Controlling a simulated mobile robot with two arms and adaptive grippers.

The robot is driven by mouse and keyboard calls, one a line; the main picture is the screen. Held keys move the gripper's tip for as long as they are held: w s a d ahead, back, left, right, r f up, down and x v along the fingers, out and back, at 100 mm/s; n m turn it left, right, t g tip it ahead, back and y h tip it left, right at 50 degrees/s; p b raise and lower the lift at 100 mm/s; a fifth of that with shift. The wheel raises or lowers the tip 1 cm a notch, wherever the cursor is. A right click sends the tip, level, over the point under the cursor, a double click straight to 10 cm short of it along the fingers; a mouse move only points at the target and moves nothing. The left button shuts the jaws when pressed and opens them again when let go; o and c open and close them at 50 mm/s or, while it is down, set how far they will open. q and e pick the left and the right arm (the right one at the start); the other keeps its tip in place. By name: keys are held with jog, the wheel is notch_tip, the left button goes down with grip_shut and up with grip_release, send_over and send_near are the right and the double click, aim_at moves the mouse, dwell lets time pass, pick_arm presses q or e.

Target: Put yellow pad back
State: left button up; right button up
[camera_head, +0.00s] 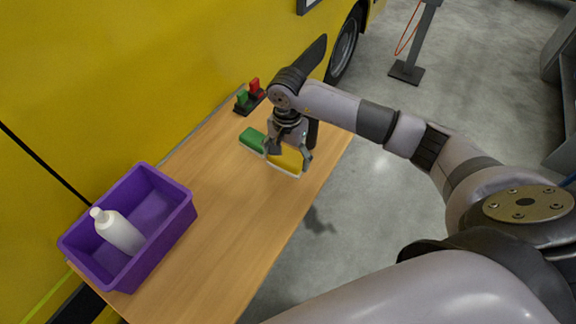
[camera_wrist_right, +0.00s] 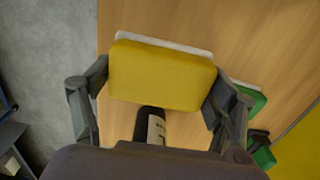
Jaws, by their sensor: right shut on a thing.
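The yellow pad (camera_head: 288,162) has a yellow body on a thin white layer. My right gripper (camera_head: 288,152) is shut on it, at the far right part of the wooden table. In the right wrist view the yellow pad (camera_wrist_right: 162,75) sits between the two fingers of the right gripper (camera_wrist_right: 155,100), one finger at each side. I cannot tell whether the pad touches the table. A green pad (camera_head: 253,140) lies just left of the gripper; its edge also shows in the right wrist view (camera_wrist_right: 248,98). My left gripper is not in view.
A purple bin (camera_head: 178,218) with a white bottle (camera_head: 118,231) stands at the table's near left. A dark holder with green and red pieces (camera_head: 250,95) stands at the far edge, by the yellow vehicle (camera_head: 130,70). The wooden table's middle (camera_head: 225,205) is clear.

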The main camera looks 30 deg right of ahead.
aim_at(287, 155)
notch_tip(287, 155, down, 7)
jog(key=shift+r+p, duration=0.15)
jog(key=shift+p, duration=0.5)
jog(key=o, duration=1)
jog(key=shift+o, duration=0.2)
jog(key=shift+r, duration=0.1)
jog(key=shift+w+r, duration=0.1)
jog(key=shift+r, duration=0.2)
notch_tip(287, 155, up, 11)
jog(key=b, duration=0.3)
jog(key=shift+r, duration=0.15)
